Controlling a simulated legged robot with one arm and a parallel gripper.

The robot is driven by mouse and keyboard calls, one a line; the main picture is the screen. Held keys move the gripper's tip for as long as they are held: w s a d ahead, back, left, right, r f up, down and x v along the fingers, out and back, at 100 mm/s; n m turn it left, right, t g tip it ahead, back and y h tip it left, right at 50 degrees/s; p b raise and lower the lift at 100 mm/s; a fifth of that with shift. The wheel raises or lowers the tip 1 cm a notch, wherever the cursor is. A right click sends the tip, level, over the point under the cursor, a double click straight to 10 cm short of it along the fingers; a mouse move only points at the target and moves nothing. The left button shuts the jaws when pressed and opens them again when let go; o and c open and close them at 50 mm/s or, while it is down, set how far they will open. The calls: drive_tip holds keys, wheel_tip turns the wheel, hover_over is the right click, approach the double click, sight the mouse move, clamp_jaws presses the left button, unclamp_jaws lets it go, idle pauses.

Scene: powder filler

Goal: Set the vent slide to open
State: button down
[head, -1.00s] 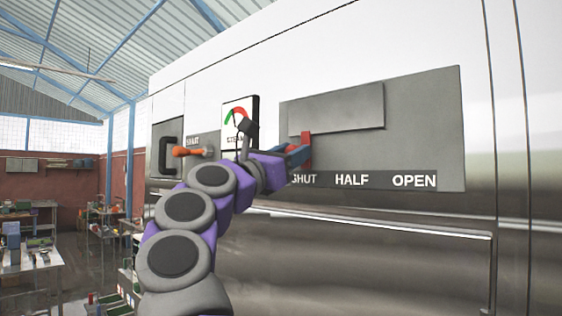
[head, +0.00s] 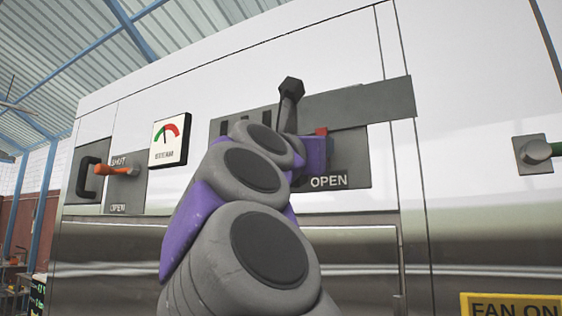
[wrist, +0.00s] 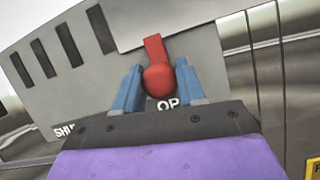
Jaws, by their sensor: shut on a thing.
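The vent slide is a flat grey plate (head: 365,102). It sits far to the right and sticks out past the right edge of its panel (head: 352,160). Its red handle (head: 321,131) stands above the OPEN label (head: 328,182). In the wrist view the red handle with its round knob (wrist: 158,80) is between the blue fingers of my gripper (wrist: 157,77), which is shut on it. The "OP" of the label shows just below the knob. Several dark vent slots (wrist: 43,58) are uncovered left of the slide.
An orange-handled lever (head: 122,170) with SHUT and OPEN marks and a steam gauge (head: 169,142) are at the left.

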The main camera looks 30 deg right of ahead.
drive_tip(key=shift+s+d+f, duration=0.15)
drive_tip(key=shift+s+d, duration=0.15)
drive_tip(key=shift+d, duration=0.1)
drive_tip(key=c, duration=1.1)
unclamp_jaws()
drive_tip(key=o, duration=0.4)
drive_tip(key=shift+w+d, duration=0.1)
drive_tip(key=shift+d, duration=0.35)
drive_tip(key=shift+o, duration=0.2)
drive_tip(key=shift+a+f+b, duration=0.1)
drive_tip(key=shift+a+b, duration=0.2)
drive_tip(key=shift+a, duration=0.2)
drive_tip(key=b+v, duration=0.7)
drive_tip(key=v, duration=0.9)
drive_tip(key=shift+s+a, duration=0.15)
drive_tip(key=shift+s, duration=0.25)
